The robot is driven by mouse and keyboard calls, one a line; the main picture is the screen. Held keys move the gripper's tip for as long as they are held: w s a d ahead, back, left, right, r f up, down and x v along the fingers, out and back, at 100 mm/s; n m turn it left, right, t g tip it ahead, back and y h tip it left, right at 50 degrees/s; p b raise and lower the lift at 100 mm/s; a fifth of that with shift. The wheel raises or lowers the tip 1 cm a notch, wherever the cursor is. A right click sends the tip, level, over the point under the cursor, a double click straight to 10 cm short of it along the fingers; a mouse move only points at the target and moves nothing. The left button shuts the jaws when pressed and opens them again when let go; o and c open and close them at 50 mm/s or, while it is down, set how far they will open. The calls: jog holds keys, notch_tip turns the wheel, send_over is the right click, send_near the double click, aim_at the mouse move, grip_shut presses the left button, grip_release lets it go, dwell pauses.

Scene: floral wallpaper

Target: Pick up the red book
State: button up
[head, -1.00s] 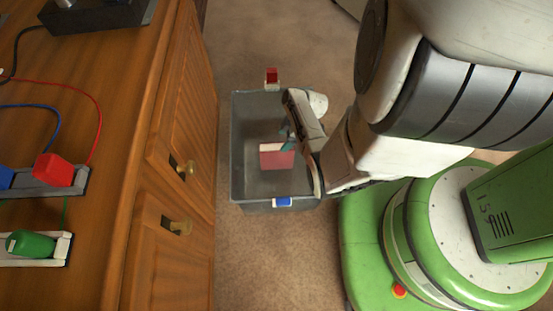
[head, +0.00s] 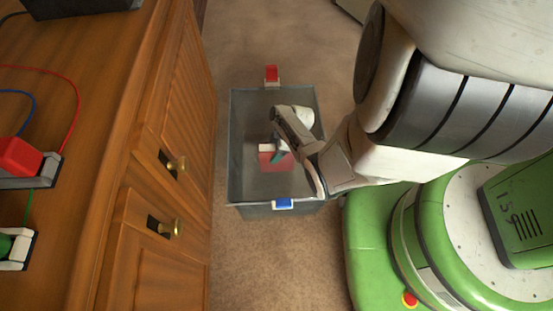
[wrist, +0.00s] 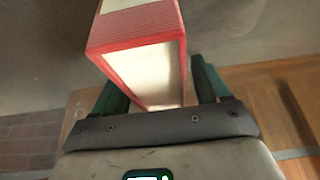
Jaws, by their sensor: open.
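The red book (head: 277,162), with pale pages, is inside the grey bin (head: 240,190) on the floor. My gripper (head: 280,150) reaches down into the bin over the book and covers part of it in the head view. In the wrist view the book (wrist: 140,55) stands between the two green fingers of my gripper (wrist: 160,88), its red cover and pale page edge facing the camera. The fingers are open, one on each side of the book. I cannot tell whether either finger touches it.
The bin has a red clip (head: 272,74) at its far rim and a blue clip (head: 283,204) at its near rim. A wooden cabinet (head: 120,180) with brass knobs stands close on the left. Carpet (head: 260,30) is clear beyond the bin.

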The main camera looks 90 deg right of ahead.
jog(key=shift+f, duration=0.25)
dwell(0.4)
grip_shut()
dwell(0.8)
